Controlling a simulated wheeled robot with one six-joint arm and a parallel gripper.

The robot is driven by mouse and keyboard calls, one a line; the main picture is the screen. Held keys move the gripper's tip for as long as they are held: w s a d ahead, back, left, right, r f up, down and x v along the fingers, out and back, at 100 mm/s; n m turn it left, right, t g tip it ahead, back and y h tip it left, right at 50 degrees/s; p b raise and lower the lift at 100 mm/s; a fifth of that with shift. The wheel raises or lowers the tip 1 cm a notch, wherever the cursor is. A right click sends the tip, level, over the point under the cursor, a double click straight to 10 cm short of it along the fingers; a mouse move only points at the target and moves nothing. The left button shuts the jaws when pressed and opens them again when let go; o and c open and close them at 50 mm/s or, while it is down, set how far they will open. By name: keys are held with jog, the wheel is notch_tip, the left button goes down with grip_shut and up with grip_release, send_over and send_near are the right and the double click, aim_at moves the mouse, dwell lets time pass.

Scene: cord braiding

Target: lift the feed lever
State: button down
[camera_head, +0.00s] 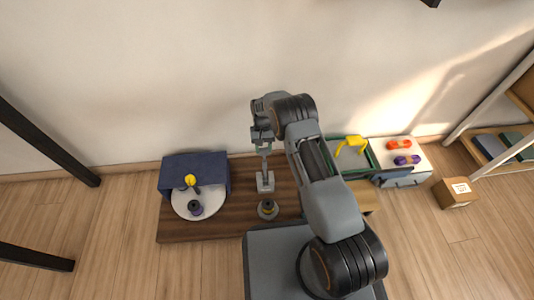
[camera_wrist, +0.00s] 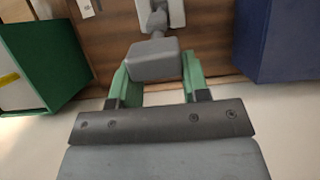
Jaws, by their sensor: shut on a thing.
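The feed lever is a grey rod with a blocky grey knob (camera_wrist: 153,62), rising from a small white base (camera_head: 265,182) on the wooden board. In the head view its thin rod (camera_head: 264,164) stands roughly upright below my gripper (camera_head: 262,141). In the wrist view my gripper (camera_wrist: 156,78) has its green fingers on either side of the knob, shut on it. The knob hides part of the rod, and the white base (camera_wrist: 175,12) shows beyond it.
Left of the lever are a dark blue box (camera_head: 210,164) and a white disc (camera_head: 212,206) with spools. A dark spool (camera_head: 267,209) stands in front of the lever base. At right are a green-edged tray (camera_head: 372,158) and a cardboard box (camera_head: 455,192). The wall is close behind.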

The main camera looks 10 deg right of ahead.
jog(key=shift+w+f+b, duration=0.35)
jog(key=shift+w+f, duration=0.15)
jog(key=c, duration=0.9)
grip_release()
jog(key=shift+f, duration=0.1)
jog(key=o, duration=0.3)
jog(key=shift+r, duration=0.2)
jog(key=shift+r, duration=0.1)
jog(key=p+v, duration=0.2)
jog(key=v, duration=0.5)
jog(key=shift+p, duration=0.35)
jog(key=shift+w+r, duration=0.1)
jog(key=shift+w, duration=0.05)
